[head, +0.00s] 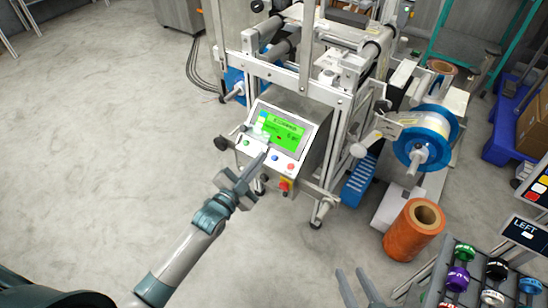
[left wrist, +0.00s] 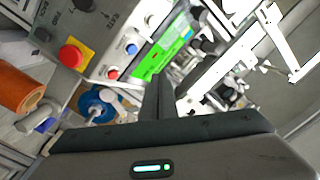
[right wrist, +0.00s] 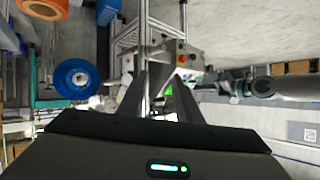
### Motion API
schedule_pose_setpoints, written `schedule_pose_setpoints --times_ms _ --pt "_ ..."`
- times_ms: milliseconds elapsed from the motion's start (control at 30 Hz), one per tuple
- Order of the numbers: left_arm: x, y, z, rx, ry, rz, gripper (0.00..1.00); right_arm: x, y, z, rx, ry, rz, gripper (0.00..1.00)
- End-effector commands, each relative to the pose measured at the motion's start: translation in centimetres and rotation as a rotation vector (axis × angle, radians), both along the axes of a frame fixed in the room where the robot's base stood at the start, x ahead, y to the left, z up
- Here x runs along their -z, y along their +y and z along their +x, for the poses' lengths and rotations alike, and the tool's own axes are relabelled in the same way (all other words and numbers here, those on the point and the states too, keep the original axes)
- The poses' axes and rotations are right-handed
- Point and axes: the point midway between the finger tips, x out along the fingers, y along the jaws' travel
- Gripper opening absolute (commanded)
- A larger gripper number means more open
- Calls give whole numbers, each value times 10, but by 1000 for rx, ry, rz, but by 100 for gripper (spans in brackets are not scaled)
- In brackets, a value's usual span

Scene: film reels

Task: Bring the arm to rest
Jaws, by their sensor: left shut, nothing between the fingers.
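My left arm reaches in from the lower left of the head view. Its gripper (head: 267,150) is shut and empty, with the fingertips over or close to the control panel (head: 262,152); I cannot tell if they touch it. The panel has a lit green screen (head: 284,130) and several coloured buttons. In the left wrist view the shut fingers (left wrist: 158,92) point toward the green screen (left wrist: 166,52). My right gripper (head: 360,285) is at the bottom edge of the head view. Its fingers (right wrist: 160,95) are apart with nothing between them.
The panel sits on a large reel machine (head: 335,85) with a blue reel (head: 418,155). An orange roll (head: 413,232) stands on the floor. A rack (head: 440,275) of coloured spools is at the lower right. Open floor (head: 90,130) lies to the left.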

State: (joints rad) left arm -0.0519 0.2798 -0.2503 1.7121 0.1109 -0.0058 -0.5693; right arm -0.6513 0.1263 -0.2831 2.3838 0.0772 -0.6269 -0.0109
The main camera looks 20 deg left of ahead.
Motion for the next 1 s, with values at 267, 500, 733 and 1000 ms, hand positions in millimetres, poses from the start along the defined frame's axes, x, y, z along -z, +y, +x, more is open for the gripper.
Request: schedule_pose_setpoints --times_ms 267,500,733,1000 --pt "0 0 0 0 0 0 0 0 0 0 0 0 0 31" --pt "3 -1 -3 -1 14 -6 0 2 -1 0 0 7 -4 31" --pt "33 -9 -34 -22 180 -58 0 22 -10 -5 3 85 -44 31" --pt "95 -18 -133 -125 593 -189 0 68 -36 -25 17 291 -141 31"
